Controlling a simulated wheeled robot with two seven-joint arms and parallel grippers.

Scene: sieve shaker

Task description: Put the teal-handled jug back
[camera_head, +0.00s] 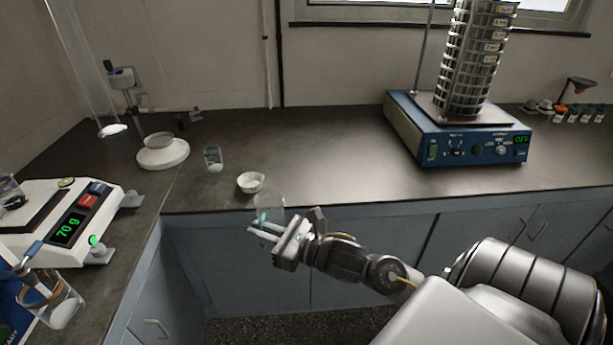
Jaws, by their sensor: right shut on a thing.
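The clear jug (272,205) with a teal handle is in front of the counter's front edge, near the middle of the view. My right gripper (262,233) is shut on it at the teal handle. The jug is see-through and looks about upright; the fingers cover part of the handle. Whether anything is inside the jug is hard to tell. My left gripper is out of view.
A white bowl (250,182) and a small glass beaker (213,158) stand behind the jug. A white round stand (163,153) and a balance reading 70 g (72,222) are left. The blue sieve shaker (460,135) is right. The middle counter (330,150) is clear.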

